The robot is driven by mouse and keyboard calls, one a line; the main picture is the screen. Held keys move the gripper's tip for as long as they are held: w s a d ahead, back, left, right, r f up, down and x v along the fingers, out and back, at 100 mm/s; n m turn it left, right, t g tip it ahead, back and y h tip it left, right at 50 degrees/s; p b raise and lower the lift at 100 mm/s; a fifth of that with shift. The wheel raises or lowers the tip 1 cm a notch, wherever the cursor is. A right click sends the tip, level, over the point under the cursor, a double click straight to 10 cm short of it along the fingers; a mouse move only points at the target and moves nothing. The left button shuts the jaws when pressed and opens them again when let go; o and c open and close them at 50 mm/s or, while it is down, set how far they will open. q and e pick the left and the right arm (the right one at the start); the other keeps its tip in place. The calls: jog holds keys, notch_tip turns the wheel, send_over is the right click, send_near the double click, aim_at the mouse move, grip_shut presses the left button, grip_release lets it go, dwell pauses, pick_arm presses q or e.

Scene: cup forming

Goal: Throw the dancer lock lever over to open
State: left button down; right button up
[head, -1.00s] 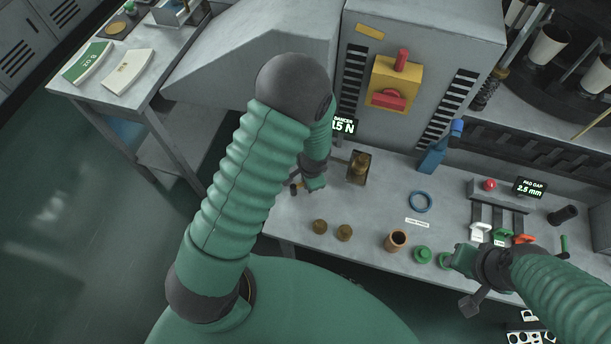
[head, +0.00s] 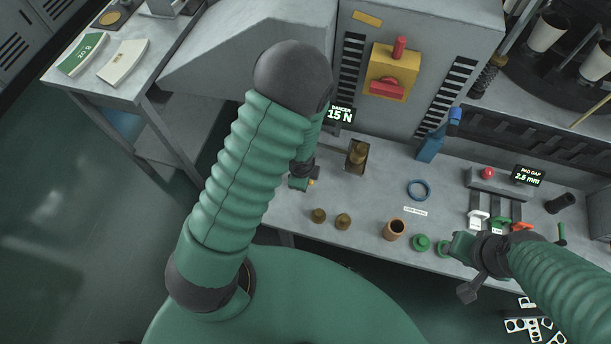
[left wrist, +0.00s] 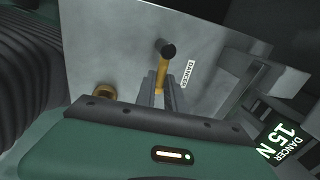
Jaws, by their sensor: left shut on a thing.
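The dancer lock lever shows in the left wrist view as a yellow shaft (left wrist: 160,80) with a black knob, beside a small DANCER label (left wrist: 188,73). My left gripper (left wrist: 158,92) is shut on the lever's shaft, with the knob standing out past the fingertips. In the head view my left gripper (head: 302,183) is low over the bench's left part, and only a speck of yellow shows beside it. My arm hides most of the lever there.
A DANCER 15 N display (head: 340,115) stands behind the left gripper. A brass part in a holder (head: 358,155) is just to its right. Brass pieces (head: 319,215), a copper cup (head: 395,230) and a blue ring (head: 419,190) lie on the bench (head: 380,198).

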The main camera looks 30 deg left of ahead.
dwell(0.4)
pick_arm(q)
jog(key=c, duration=1.4)
grip_release()
jog(key=shift+c, duration=0.2)
jog(key=s+r+p, duration=0.3)
jog(key=r+p, duration=0.5)
jog(key=r, duration=0.8)
jog(key=shift+d+r, duration=0.25)
jog(key=shift+d, duration=0.05)
jog(key=s+d+r+n, duration=0.2)
jog(key=r+n, duration=0.7)
jog(key=n, duration=0.6)
jog(key=shift+s+h, duration=0.3)
jog(key=shift+s, duration=0.35)
